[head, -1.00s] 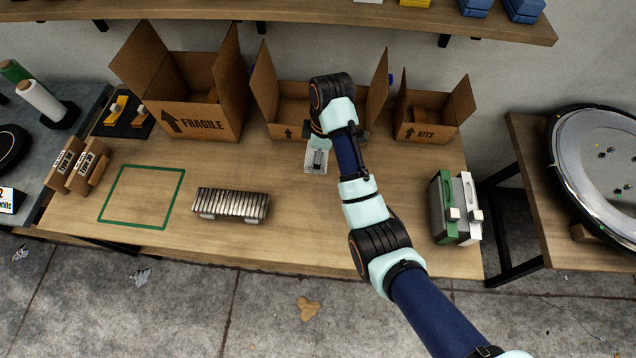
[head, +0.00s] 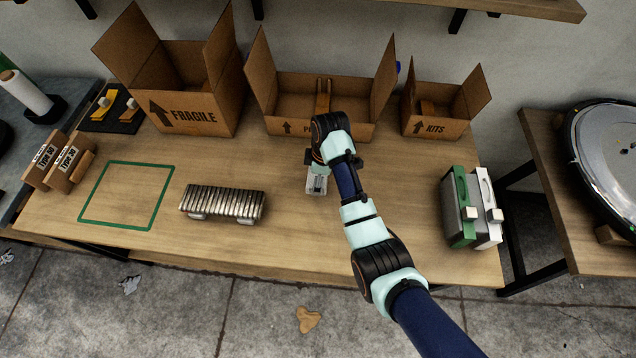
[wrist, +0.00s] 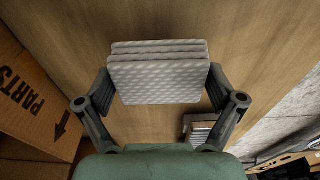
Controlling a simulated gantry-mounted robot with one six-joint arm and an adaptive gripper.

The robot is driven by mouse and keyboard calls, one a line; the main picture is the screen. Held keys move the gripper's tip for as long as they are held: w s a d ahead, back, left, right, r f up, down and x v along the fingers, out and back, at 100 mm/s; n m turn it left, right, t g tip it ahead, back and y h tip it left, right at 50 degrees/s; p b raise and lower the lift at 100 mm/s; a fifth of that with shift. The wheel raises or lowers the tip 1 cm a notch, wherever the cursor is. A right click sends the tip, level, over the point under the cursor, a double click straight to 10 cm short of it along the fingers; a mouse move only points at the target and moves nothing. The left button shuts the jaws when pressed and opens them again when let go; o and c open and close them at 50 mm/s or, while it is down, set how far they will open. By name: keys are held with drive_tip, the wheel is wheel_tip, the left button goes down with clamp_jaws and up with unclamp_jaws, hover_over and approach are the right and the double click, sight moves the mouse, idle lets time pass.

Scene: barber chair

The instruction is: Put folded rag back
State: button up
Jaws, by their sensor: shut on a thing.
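The folded rag is a pale, dimpled, layered pad in the wrist view (wrist: 160,75). My gripper (wrist: 160,85) is shut on it, with one finger at each side edge. In the head view my gripper (head: 320,172) is over the middle of the wooden table, just in front of the PARTS box. A pale patch, likely the rag (head: 316,185), shows below the fingers there. I cannot tell the gap between rag and table. A green outlined square (head: 153,197) on the left of the table is empty.
Open boxes stand along the back: FRAGILE (head: 195,115), PARTS (head: 352,128) and KITS (head: 432,127). A ribbed metal stack (head: 222,203) lies left of my gripper. Green and white cases (head: 472,208) stand at the right. The table between is clear.

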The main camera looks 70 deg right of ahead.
wheel_tip(320, 180, down, 4)
drive_tip(key=shift+a+r+b, duration=0.1)
drive_tip(key=shift+r+b, duration=0.1)
drive_tip(key=shift+b, duration=0.3)
drive_tip(key=shift+f, duration=0.1)
drive_tip(key=o, duration=0.8)
drive_tip(key=shift+c, duration=0.2)
drive_tip(key=r+p, duration=0.1)
drive_tip(key=r, duration=0.3)
drive_tip(key=s+r+p, duration=0.1)
drive_tip(key=r+p, duration=0.1)
drive_tip(key=r, duration=0.2)
drive_tip(key=r+p, duration=0.2)
drive_tip(key=r, duration=0.2)
drive_tip(key=shift+s+d+r, duration=0.15)
drive_tip(key=shift+s+d, duration=0.1)
